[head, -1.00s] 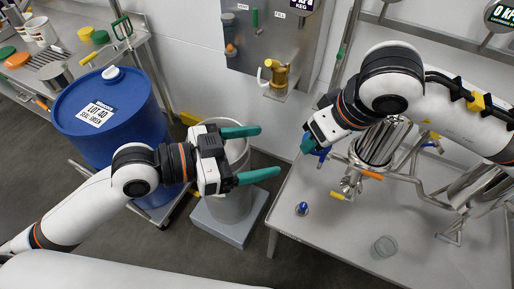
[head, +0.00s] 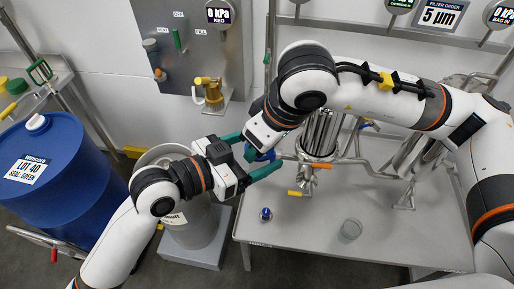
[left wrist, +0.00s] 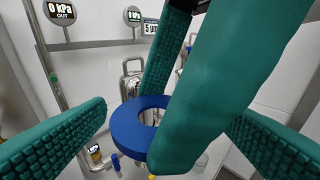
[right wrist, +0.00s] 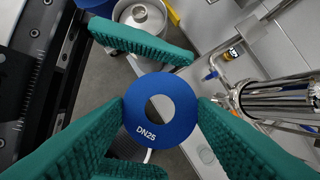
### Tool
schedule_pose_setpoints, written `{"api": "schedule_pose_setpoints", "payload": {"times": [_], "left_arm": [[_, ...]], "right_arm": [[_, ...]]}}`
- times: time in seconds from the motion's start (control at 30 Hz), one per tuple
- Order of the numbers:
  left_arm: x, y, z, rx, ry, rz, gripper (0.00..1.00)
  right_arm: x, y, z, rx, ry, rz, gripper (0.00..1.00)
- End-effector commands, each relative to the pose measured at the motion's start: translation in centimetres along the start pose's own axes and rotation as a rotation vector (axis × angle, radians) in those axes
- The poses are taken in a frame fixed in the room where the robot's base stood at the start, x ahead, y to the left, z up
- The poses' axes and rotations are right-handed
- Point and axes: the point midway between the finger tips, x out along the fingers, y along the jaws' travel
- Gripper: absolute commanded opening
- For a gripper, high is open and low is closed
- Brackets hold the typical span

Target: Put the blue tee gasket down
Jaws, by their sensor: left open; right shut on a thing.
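The blue tee gasket (right wrist: 135,105) is a flat ring with a round hole, marked DN25. My right gripper (head: 256,148) is shut on it and holds it above the table's left edge. It shows in the left wrist view (left wrist: 130,132), partly behind the right gripper's finger, and only as a small blue patch in the head view (head: 266,156). My left gripper (left wrist: 172,112) is open, its green fingers on either side of the gasket and of the right gripper's fingers. I cannot tell whether the left fingers touch the gasket.
The grey table (head: 310,228) carries a small blue-topped piece (head: 265,214), a clear cup (head: 350,230) and steel piping with a cylinder (head: 320,135). Its front middle is clear.

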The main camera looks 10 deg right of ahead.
Motion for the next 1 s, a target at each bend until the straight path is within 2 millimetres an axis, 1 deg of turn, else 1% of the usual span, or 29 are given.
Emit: {"api": "schedule_pose_setpoints", "payload": {"times": [0.1, 0.37, 0.47, 0.63, 0.67, 0.77, 0.8, 0.87, 0.9, 0.93, 1.0], "left_arm": [[0.57, -0.03, 0.01, 0.000, 0.001, -0.001, 0.77], [0.65, -0.04, -0.01, 0.000, 0.001, -0.001, 0.77], [0.64, -0.04, -0.01, 0.000, 0.001, -0.001, 0.62], [0.63, -0.09, 0.01, -0.001, 0.000, -0.002, 0.35], [0.63, -0.11, 0.01, -0.001, 0.000, -0.003, 0.32], [0.63, -0.17, 0.03, -0.001, -0.001, -0.004, 0.31], [0.63, -0.19, 0.04, -0.001, -0.001, -0.005, 0.31], [0.64, -0.19, 0.03, -0.001, -0.001, -0.004, 0.31], [0.63, -0.16, 0.03, -0.001, -0.001, -0.004, 0.31], [0.63, -0.15, 0.03, -0.001, -0.001, -0.003, 0.31], [0.63, -0.12, 0.01, -0.001, 0.000, -0.003, 0.31]], "right_arm": [[0.00, 0.00, 0.00, 0.000, 0.000, 0.000, 0.23], [0.00, 0.01, 0.00, 0.000, 0.000, 0.000, 0.23], [0.00, 0.01, 0.01, 0.000, 0.000, 0.000, 0.23], [0.00, -0.01, 0.03, 0.000, -0.001, 0.000, 0.23], [0.00, -0.01, 0.04, 0.000, -0.001, 0.000, 0.23], [0.00, -0.04, 0.07, 0.001, -0.002, -0.001, 0.23], [-0.01, -0.05, 0.08, 0.001, -0.002, -0.001, 0.57], [-0.01, -0.05, 0.07, 0.001, -0.002, -0.001, 0.67], [-0.01, -0.05, 0.07, 0.001, -0.002, -0.001, 0.73], [-0.01, -0.04, 0.06, 0.001, -0.002, -0.001, 0.76], [-0.01, -0.03, 0.04, 0.001, -0.001, -0.001, 0.76]]}}
